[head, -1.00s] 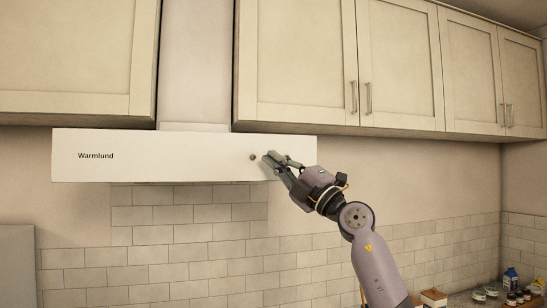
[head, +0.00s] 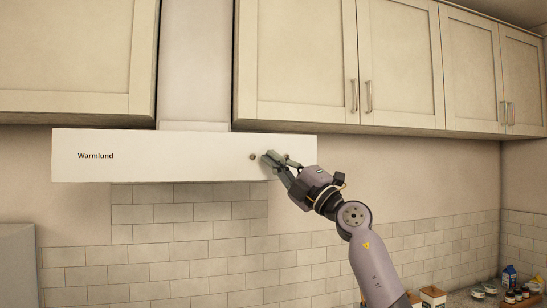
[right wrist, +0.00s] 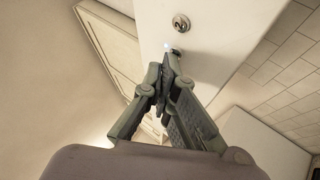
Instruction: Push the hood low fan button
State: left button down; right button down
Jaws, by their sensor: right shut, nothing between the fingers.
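The white range hood (head: 180,157), marked "Warmlund", hangs on the wall in the head view. A small round button (head: 253,156) shows on its front, just left of my right gripper (head: 268,157). The right wrist view shows a round metal button (right wrist: 181,23) on the white hood front (right wrist: 225,30). A second button (right wrist: 177,53) is partly hidden behind the fingertips. My right gripper (right wrist: 167,66) is shut and empty, its tips very close to this second button; I cannot tell whether they touch. Which button is low fan is not readable. My left gripper is out of view.
Closed cabinets (head: 300,65) hang above the hood on both sides. Tiled wall (head: 190,240) lies below it. Small jars and a carton (head: 509,277) stand on the counter at lower right. The space in front of the hood's left part is clear.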

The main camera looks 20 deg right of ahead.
jog(key=shift+s, duration=0.6)
jog(key=s+p, duration=0.3)
jog(key=s, duration=0.3)
jog(key=shift+d, duration=0.15)
dwell(0.3)
